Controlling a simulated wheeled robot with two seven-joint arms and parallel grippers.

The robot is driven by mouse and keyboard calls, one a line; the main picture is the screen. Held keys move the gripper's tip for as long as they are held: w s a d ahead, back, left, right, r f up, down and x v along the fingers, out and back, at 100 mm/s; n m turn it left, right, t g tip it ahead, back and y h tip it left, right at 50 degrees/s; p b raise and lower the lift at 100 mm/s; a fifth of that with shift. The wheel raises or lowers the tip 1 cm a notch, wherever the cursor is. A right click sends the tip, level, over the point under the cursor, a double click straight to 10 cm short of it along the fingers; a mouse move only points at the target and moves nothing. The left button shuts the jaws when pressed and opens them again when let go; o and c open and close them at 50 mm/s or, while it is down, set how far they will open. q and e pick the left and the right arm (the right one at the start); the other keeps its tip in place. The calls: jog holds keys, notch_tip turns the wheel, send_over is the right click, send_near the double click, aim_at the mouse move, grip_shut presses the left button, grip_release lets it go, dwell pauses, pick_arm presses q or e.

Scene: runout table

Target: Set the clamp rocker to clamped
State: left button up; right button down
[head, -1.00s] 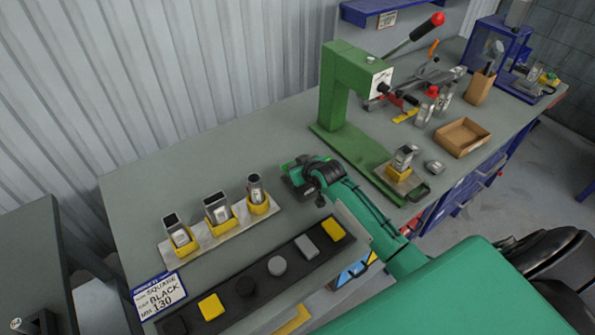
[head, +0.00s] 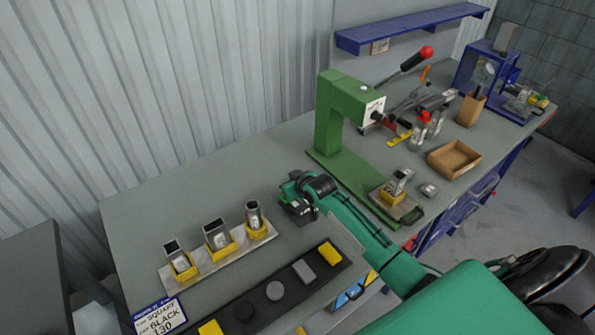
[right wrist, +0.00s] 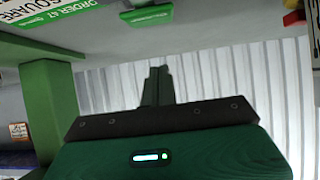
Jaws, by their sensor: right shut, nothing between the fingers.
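I cannot pick out the clamp rocker for sure. The green press (head: 335,125) stands on the table, with a red-knobbed lever (head: 410,62) at its upper right. A metal part in a yellow holder (head: 395,188) sits on its base, and a dark piece (head: 411,216) is at the base's front end. My right gripper (head: 297,213) is low over the table, between the press base and the tray of holders. Its fingers (right wrist: 157,85) are shut and empty in the right wrist view. My left gripper is out of view.
A pale tray (head: 215,262) with three yellow holders lies left of my right gripper. A dark strip with coloured pads (head: 277,290) runs along the front edge. A cardboard tray (head: 453,160) is right of the press. The table behind my gripper is clear.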

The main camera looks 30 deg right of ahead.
jog(key=shift+s+r+b, duration=0.45)
jog(key=shift+r+b, duration=0.1)
jog(key=shift+b, duration=0.25)
jog(key=s+r+b, duration=0.2)
jog(key=s+r, duration=0.2)
jog(key=r, duration=0.3)
jog(key=shift+s+d, duration=0.3)
jog(key=shift+d, duration=0.05)
jog(key=shift+r, duration=0.1)
